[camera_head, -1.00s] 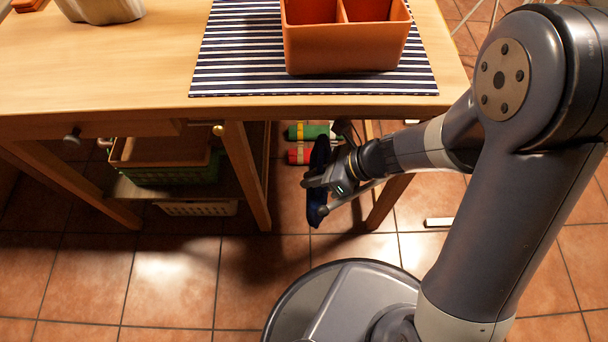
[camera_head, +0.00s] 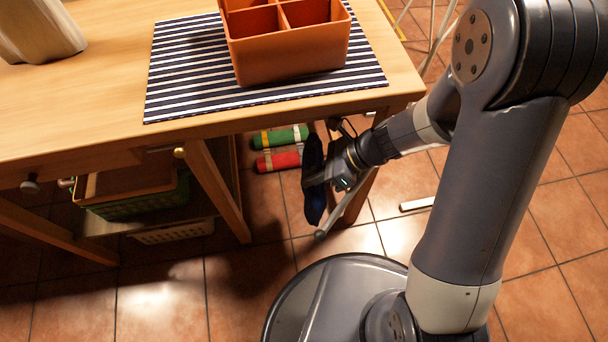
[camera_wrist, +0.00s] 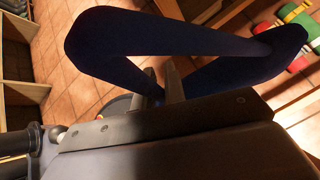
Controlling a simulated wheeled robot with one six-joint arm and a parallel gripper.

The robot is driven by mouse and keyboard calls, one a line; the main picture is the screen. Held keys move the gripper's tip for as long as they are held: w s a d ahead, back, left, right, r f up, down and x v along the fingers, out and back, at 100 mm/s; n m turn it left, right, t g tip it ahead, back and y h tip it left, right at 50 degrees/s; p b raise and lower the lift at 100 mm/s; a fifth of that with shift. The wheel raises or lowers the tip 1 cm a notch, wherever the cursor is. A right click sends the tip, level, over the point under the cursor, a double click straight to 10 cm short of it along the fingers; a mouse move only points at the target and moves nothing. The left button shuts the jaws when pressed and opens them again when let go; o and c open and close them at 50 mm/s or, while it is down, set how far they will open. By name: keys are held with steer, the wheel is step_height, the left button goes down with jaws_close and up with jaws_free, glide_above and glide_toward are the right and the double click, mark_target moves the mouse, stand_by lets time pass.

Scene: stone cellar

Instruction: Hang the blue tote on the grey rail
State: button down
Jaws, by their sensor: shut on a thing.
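The blue tote (camera_head: 314,180) is dark navy and hangs at my gripper (camera_head: 325,205), low beside the front right leg of the wooden table. My gripper is shut on the tote. In the wrist view the tote (camera_wrist: 150,42) shows as a dark blue loop beyond the gripper (camera_wrist: 170,85). Part of the tote is hidden behind the gripper in the head view. I cannot make out the grey rail with certainty in either view.
The wooden table (camera_head: 95,100) carries a striped mat (camera_head: 185,75) and an orange divided box (camera_head: 290,60). Crates (camera_head: 140,205) stand on a low shelf beneath. Green (camera_head: 280,138) and red (camera_head: 278,160) rolls lie on the floor behind the tote. Tiled floor is clear at front left.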

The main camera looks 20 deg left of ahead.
steer(key=w+d+f+b, duration=0.1)
steer(key=w+d+f, duration=0.2)
steer(key=d, duration=0.2)
steer(key=shift+w+b, duration=0.3)
steer(key=shift+w, duration=0.05)
stand_by(0.6)
stand_by(0.5)
steer(key=c, duration=1.4)
jaws_free()
steer(key=shift+f, duration=0.1)
steer(key=shift+d, duration=0.1)
